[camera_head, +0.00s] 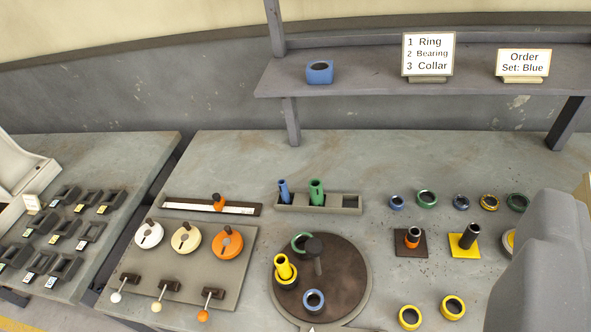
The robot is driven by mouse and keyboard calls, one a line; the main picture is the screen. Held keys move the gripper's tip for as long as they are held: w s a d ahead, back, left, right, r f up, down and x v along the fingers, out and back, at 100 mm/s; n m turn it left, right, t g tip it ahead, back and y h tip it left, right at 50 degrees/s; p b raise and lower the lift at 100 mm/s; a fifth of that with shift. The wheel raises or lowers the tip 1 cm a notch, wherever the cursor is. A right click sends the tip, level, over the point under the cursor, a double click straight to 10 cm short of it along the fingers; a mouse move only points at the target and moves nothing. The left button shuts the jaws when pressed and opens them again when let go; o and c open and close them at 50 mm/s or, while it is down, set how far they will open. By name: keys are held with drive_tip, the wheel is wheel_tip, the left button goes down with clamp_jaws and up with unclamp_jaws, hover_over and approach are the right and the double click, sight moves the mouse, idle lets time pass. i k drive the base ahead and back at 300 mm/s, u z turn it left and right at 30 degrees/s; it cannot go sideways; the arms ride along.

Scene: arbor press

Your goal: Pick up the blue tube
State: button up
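The blue tube (283,191) stands upright, leaning slightly, in the left part of a grey rack (345,203) on the workbench. A wider green tube (316,191) stands in the same rack just to its right. The rack's right end is empty. The lower end of the blue tube is hidden inside the rack. My gripper does not show clearly in this view, so I cannot see its fingers or whether they hold anything.
A dark round turntable (345,270) with rings and a yellow tube sits in front of the rack. A dial panel (205,285) with levers lies left. Several rings and two short tubes stand right. A large grey block (560,265) fills the lower right. A shelf (380,78) hangs behind.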

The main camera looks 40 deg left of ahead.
sight(283, 186)
drive_tip(key=u, duration=0.35)
drive_tip(key=i, duration=0.9)
drive_tip(key=u, duration=0.5)
